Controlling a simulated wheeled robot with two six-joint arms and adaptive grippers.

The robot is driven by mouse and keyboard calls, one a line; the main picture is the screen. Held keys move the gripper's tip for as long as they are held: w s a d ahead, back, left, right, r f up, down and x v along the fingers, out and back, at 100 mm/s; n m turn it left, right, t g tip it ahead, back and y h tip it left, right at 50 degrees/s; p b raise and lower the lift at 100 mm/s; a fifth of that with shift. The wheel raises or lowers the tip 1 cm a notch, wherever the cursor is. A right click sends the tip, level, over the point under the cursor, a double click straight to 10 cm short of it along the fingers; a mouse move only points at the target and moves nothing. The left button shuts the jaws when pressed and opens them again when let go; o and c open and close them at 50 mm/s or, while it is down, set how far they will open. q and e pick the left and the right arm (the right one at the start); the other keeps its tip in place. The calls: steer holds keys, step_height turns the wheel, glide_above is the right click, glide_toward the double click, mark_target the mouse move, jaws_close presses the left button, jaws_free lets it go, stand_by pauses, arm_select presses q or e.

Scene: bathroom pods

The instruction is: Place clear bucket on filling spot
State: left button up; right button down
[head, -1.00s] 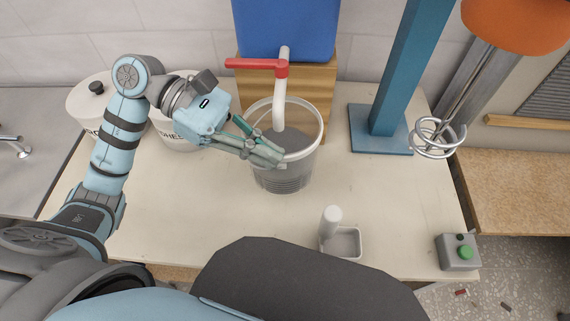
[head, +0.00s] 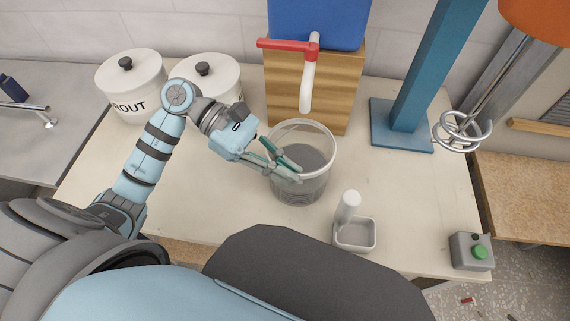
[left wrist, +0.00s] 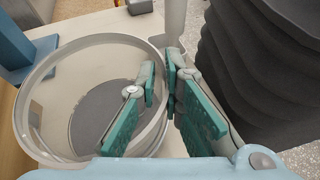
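The clear bucket (head: 317,181) stands upright on the pale table in the head view, just in front of the red-handled tap (head: 308,82). It has grey contents or a grey bottom; I cannot tell which. My left gripper (head: 293,172) is at its near left rim. In the left wrist view, the bucket (left wrist: 42,85) has one green-padded finger inside its wall and the other outside; the gripper (left wrist: 161,88) is closed on the rim. No marked filling spot is distinguishable. My right gripper is not in view.
A small white tray with a bottle (head: 354,232) and a green-button box (head: 472,251) are near the front. Two white canisters (head: 132,85) stand left.

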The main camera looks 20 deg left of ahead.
arm_select(q)
steer(key=shift+o, duration=1.3)
steer(key=shift+r, duration=0.15)
steer(key=shift+a+r, duration=0.1)
steer(key=shift+a, duration=0.1)
steer(key=b+v, duration=0.1)
steer(key=v, duration=1)
steer(key=shift+a+b, duration=0.25)
steer(key=shift+b, duration=0.05)
